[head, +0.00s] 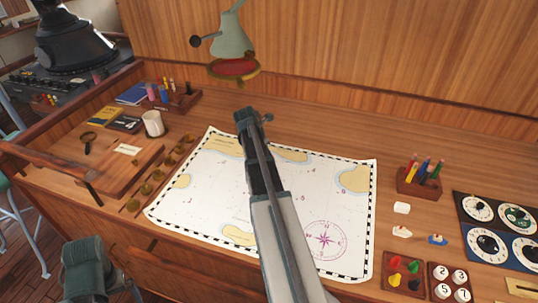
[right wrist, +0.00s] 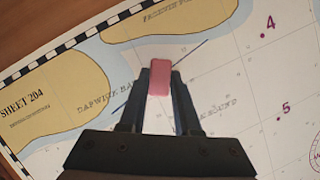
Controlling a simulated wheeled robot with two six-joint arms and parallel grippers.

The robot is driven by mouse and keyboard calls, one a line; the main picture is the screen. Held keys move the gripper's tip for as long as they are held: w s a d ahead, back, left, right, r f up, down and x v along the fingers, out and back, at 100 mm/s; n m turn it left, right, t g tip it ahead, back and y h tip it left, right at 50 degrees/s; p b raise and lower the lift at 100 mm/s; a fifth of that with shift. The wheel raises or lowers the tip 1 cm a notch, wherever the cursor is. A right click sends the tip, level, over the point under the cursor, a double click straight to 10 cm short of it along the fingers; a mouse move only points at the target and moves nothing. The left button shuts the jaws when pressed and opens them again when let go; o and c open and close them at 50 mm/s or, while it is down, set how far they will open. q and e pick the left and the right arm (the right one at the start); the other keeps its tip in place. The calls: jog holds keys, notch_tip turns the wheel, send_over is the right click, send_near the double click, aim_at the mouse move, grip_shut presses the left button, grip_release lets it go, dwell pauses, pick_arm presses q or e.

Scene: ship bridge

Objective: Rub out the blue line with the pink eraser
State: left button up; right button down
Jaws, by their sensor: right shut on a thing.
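The pink eraser (right wrist: 159,78) is held between the fingertips of my right gripper (right wrist: 159,88), seen in the right wrist view. The blue line (right wrist: 190,54) runs slantwise over the chart there; a piece shows to the upper right of the eraser and another to the lower left, and the middle is hidden by eraser and fingers. I cannot tell if the eraser touches the paper. In the head view my right gripper (head: 250,118) is over the upper part of the chart (head: 205,200); eraser and line cannot be made out there. My left gripper is not in view.
A lamp (head: 232,42) hangs just behind my right gripper. A mug (head: 153,123) and a row of brass weights (head: 152,180) stand left of the chart. A pen holder (head: 418,182), small boat pieces (head: 402,232) and trays of counters (head: 403,272) lie right.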

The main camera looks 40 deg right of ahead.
jog(key=shift+w+a, duration=0.5)
jog(key=shift+w, duration=0.1)
jog(key=shift+w+a, duration=0.1)
jog(key=shift+w+a, duration=0.7)
jog(key=shift+w, duration=0.2)
jog(key=shift+w+a, duration=0.85)
jog(key=shift+w, duration=0.05)
jog(key=shift+w+a, duration=0.8)
jog(key=shift+w, duration=0.2)
jog(key=shift+s, duration=0.1)
